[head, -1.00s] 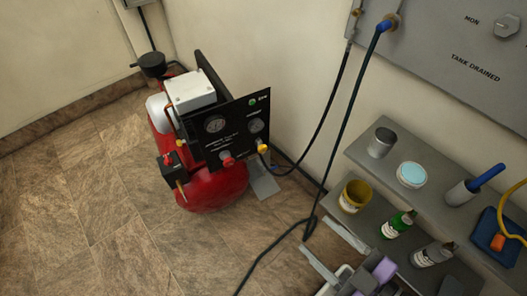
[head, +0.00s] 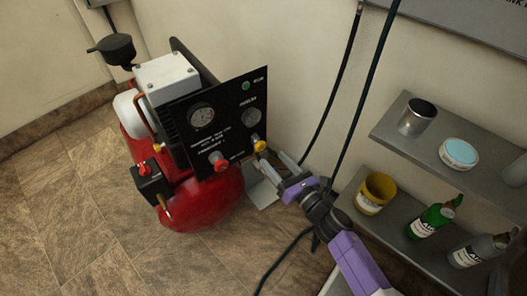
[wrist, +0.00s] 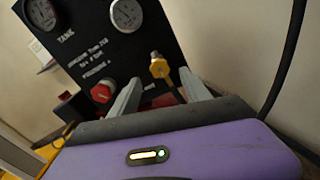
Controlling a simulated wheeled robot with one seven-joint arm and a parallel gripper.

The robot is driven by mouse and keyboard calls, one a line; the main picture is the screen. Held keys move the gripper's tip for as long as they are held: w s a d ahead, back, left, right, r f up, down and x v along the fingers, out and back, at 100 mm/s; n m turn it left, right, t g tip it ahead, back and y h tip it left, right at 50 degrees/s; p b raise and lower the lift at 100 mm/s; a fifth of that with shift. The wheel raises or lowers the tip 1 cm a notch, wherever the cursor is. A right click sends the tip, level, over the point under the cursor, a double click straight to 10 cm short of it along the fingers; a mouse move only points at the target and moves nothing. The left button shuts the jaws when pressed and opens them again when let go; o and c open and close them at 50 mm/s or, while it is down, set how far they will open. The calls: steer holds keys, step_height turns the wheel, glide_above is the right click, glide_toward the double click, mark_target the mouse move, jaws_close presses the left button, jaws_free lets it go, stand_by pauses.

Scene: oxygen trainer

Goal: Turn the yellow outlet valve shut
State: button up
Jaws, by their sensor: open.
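The yellow outlet valve (head: 260,146) sits low on the right of the compressor's black panel, below a gauge. In the wrist view the yellow valve (wrist: 159,67) shows between and just beyond my two fingers. My gripper (head: 275,160) is open, its fingers pointing at the panel close to the valve. The wrist view shows the fingers of my gripper (wrist: 162,92) apart, with nothing held. I cannot tell whether either finger touches the valve. A red knob (head: 218,162) is to the left of the valve and also shows near the left finger (wrist: 102,92).
The red-tanked compressor (head: 205,205) stands on the tiled floor by the wall. Black hoses (head: 345,110) hang down at the right. Grey shelves (head: 395,128) hold a metal cup, a yellow pot (head: 374,194) and bottles. The floor at left is clear.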

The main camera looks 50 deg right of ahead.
mark_target(262, 148)
steer(key=x, duration=0.6)
steer(key=shift+w, duration=0.25)
jaws_close()
